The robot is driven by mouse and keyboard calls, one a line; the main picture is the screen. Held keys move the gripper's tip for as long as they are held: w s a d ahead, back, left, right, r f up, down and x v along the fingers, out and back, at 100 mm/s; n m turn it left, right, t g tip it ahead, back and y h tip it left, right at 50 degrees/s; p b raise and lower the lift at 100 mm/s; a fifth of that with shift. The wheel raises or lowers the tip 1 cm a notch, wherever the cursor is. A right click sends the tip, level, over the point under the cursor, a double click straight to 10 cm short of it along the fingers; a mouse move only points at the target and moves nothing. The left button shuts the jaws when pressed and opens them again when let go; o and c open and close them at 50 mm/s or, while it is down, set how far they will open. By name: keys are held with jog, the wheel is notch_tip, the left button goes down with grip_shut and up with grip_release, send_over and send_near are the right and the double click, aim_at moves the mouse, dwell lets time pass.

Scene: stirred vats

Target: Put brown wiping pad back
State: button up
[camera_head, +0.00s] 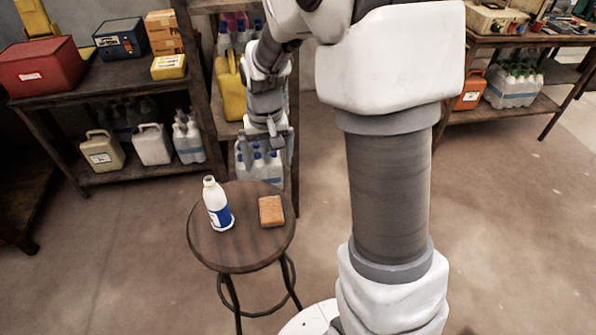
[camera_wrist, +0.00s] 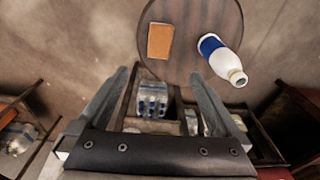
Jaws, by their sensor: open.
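The brown wiping pad (camera_head: 271,211) lies flat on the right part of a round wooden stool (camera_head: 239,254). It also shows in the wrist view (camera_wrist: 161,41), on the stool top left of the bottle. My gripper (camera_head: 279,156) is above and behind the stool, apart from the pad. In the wrist view its two fingers (camera_wrist: 166,88) are spread with nothing held between them, and the pad lies beyond their tips.
A white bottle with a blue label (camera_head: 217,204) stands on the stool, left of the pad. Behind are wooden shelves (camera_head: 110,80) with a red box (camera_head: 40,67), jugs and bottle packs. A rack with a yellow jug (camera_head: 231,88) stands close behind my gripper.

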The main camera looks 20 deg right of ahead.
jog(key=s+r+n+t, duration=0.1)
jog(key=s+r+t, duration=0.1)
jog(key=s+r, duration=0.6)
jog(key=s+r+t, duration=0.2)
jog(key=s+r, duration=0.5)
jog(key=s, duration=0.5)
jog(key=shift+s+r+n, duration=0.2)
jog(key=shift+r+n, duration=0.15)
jog(key=shift+n, duration=0.05)
notch_tip(320, 180, up, 9)
jog(key=p, duration=0.9)
jog(key=shift+r, duration=0.15)
jog(key=shift+c, duration=0.2)
